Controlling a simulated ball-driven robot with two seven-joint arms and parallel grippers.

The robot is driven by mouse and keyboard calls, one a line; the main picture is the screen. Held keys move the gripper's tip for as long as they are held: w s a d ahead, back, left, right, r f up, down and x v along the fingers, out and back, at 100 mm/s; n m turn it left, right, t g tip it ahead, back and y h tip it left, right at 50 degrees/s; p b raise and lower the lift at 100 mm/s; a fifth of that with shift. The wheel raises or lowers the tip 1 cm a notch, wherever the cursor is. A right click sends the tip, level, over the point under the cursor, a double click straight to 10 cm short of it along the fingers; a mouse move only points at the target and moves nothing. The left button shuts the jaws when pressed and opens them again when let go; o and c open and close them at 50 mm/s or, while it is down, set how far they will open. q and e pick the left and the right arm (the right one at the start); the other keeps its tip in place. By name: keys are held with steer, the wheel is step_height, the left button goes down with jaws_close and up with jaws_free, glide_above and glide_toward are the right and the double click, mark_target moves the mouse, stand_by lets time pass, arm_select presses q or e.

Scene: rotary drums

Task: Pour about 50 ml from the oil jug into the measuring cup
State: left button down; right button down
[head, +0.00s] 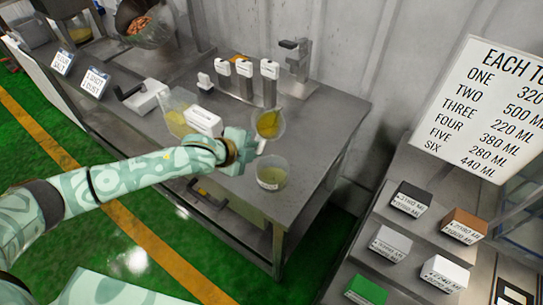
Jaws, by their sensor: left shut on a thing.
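My left gripper (250,148) reaches over the steel table and is shut on a clear jug (269,123) with yellow oil inside. The jug is held up off the table and looks tilted. A clear measuring cup (271,176) with a pale label stands on the table just below and in front of the jug. Yellowish liquid shows in the cup; its level is too small to read. I cannot make out a stream between jug and cup. My right gripper is not in view.
Another clear vessel with yellow liquid (177,121) and a white block (205,120) stand left of my gripper. White-topped dispensers (245,70) and a tap (297,55) line the back. Labelled blocks (445,272) lie on the right bench under a sign (490,110). The table's right corner is clear.

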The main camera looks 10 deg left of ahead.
arm_select(q)
steer(key=shift+s+r+g, duration=0.2)
steer(key=shift+r+g, duration=0.05)
steer(key=shift+g, duration=0.05)
steer(key=shift+d+f+b, duration=0.1)
steer(key=shift+f+b, duration=0.2)
steer(key=shift+f, duration=0.05)
steer(key=shift+w+f, duration=0.15)
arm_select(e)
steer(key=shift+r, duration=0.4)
arm_select(q)
steer(key=shift+r, duration=0.2)
steer(key=shift+s+d+r+n+g+p, duration=0.2)
steer(key=shift+n+g+p, duration=0.25)
steer(key=shift+p, duration=0.8)
steer(key=shift+s+f+g+h, duration=0.15)
steer(key=shift+f+g+h, duration=0.15)
steer(key=shift+f+g, duration=0.15)
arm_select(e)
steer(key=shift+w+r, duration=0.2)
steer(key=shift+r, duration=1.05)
